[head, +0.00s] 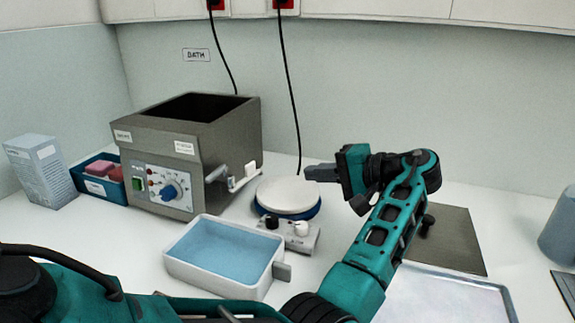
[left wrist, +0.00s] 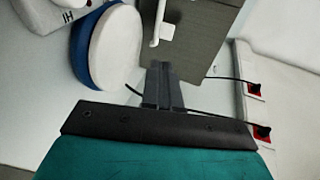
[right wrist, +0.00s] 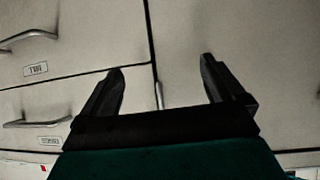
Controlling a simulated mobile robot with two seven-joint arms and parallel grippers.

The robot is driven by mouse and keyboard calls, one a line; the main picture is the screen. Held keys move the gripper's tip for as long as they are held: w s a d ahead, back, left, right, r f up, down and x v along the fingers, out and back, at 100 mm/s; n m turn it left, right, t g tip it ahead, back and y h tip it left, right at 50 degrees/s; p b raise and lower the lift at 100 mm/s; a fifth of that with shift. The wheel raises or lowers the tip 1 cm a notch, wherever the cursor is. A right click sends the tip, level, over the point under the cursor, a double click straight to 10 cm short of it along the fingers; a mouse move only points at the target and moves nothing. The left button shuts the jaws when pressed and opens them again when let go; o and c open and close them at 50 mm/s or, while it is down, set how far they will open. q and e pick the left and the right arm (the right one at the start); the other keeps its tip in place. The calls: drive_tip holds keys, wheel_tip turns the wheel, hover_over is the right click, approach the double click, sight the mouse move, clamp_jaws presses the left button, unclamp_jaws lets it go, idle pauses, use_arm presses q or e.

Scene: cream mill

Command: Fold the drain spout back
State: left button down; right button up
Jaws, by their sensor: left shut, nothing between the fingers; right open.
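The grey bath (head: 185,150) stands at the back left with its dial panel facing front. Its drain spout (head: 241,181) is a pale piece at the lower right side of the bath, sticking out to the right. It also shows in the left wrist view as a white bent bar (left wrist: 157,25) against the bath wall. My left gripper (head: 308,172) is shut and empty, right of the spout and apart from it, its fingers pointing left above the round white plate. My right gripper (right wrist: 160,70) is open and empty, facing drawer fronts; it is not visible in the head view.
The round white-topped, blue-rimmed plate device (head: 288,196) stands just right of the bath, below my left gripper. A white tub with blue contents (head: 225,255) is in front. A blue bin (head: 100,183) and a carton (head: 40,170) stand left. Black cords (head: 290,100) hang behind.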

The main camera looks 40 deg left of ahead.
sight(255, 165)
use_arm(q)
drive_tip(key=x, duration=0.9)
drive_tip(key=r+x, duration=0.1)
drive_tip(key=x, duration=0.3)
drive_tip(key=shift+a+p, duration=0.35)
drive_tip(key=shift+a+r+p, duration=0.25)
drive_tip(key=shift+p, duration=0.2)
drive_tip(key=shift+w+a+p, duration=0.2)
drive_tip(key=shift+a+p, duration=0.3)
drive_tip(key=shift+a, duration=0.1)
drive_tip(key=shift+f, duration=0.15)
